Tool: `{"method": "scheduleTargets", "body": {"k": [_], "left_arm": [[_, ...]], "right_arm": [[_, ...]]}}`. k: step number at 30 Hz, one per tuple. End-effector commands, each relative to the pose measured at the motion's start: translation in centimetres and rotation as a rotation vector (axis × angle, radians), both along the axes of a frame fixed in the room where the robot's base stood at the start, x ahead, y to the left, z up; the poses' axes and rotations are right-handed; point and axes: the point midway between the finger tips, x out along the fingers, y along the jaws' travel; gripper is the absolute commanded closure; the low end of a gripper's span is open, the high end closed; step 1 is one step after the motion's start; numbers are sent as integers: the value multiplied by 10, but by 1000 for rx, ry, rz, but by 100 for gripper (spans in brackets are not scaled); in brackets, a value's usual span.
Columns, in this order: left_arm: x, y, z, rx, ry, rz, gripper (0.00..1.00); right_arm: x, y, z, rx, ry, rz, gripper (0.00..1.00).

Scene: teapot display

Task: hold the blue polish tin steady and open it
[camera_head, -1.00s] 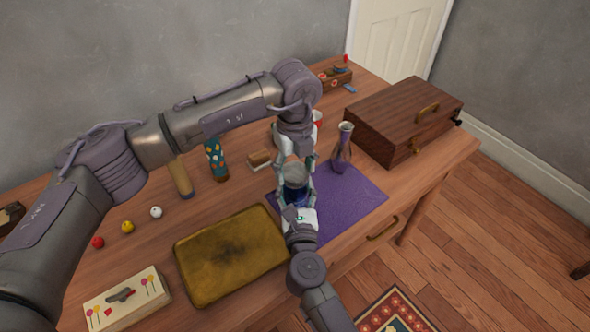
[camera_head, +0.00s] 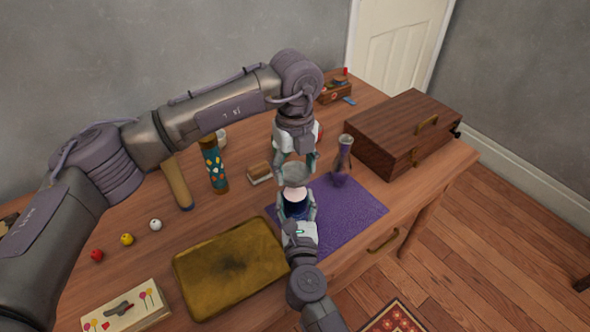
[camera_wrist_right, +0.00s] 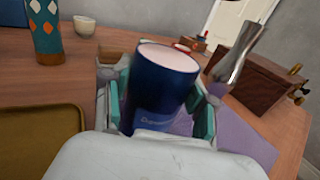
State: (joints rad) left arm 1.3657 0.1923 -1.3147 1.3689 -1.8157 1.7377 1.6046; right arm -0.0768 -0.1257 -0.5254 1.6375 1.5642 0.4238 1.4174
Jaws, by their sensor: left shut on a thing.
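The blue polish tin (camera_head: 295,209) is at the left part of the purple mat, its top open and a pale pinkish surface showing. It fills the middle of the right wrist view (camera_wrist_right: 155,95), with light lettering on its side. My right gripper (camera_head: 297,207) is around it with one finger on each side. My left gripper (camera_head: 294,163) is shut on the round grey lid (camera_head: 293,174) and holds it just above the tin, apart from the rim. The lid is out of the right wrist view.
The purple mat (camera_head: 355,212) also bears a metal vase (camera_head: 342,160) close to the right. A worn yellow-brown tray (camera_head: 230,268) lies left of the tin. A wooden case (camera_head: 400,133), a patterned cylinder (camera_head: 214,165) and a brush (camera_head: 259,173) stand farther back.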

Motion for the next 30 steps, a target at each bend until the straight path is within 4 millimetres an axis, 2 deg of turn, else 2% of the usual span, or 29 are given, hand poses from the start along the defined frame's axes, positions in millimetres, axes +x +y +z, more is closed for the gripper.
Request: {"method": "scheduleTargets", "body": {"k": [1,4,13,17,20,30], "left_arm": [[0,0,0,0,0,0,78],[0,0,0,0,0,0,78],[0,0,0,0,0,0,78],[0,0,0,0,0,0,78],[0,0,0,0,0,0,78],[0,0,0,0,0,0,78]], "right_arm": [[0,0,0,0,0,0,32],[0,0,0,0,0,0,15],[0,0,0,0,0,0,14],[-7,-1,0,1,1,0,14],[-22,-2,-1,0,2,0,14],[-92,-9,-1,0,2,1,14]]}}
